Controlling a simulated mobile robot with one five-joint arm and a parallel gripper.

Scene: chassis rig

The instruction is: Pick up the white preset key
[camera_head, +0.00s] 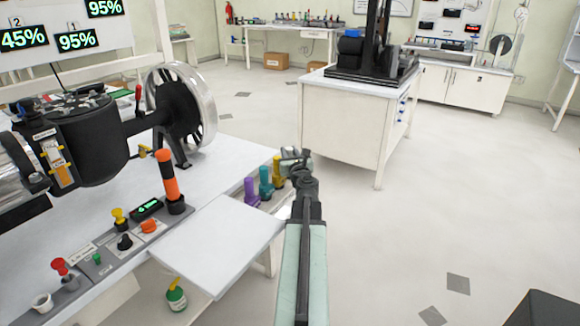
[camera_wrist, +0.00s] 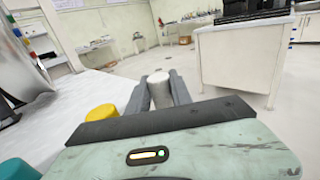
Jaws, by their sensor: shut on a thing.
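My gripper (camera_wrist: 160,82) is shut on the white preset key (camera_wrist: 158,94), a pale cylinder between its two fingers in the wrist view. In the head view my gripper (camera_head: 295,157) is just beyond the row of coloured keys at the table's right edge, and the held key is hard to make out there. The purple key (camera_head: 251,193), teal key (camera_head: 265,184) and yellow key (camera_head: 278,173) stand in that row. The yellow key (camera_wrist: 101,112) and teal key (camera_wrist: 18,170) also show at the left of the wrist view.
The white table (camera_head: 226,160) on the left bears a black machine with a wheel (camera_head: 183,110). An orange and black handle (camera_head: 168,178) stands on its control panel. A white cabinet bench (camera_head: 345,125) stands ahead. The floor (camera_head: 440,190) on the right is clear.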

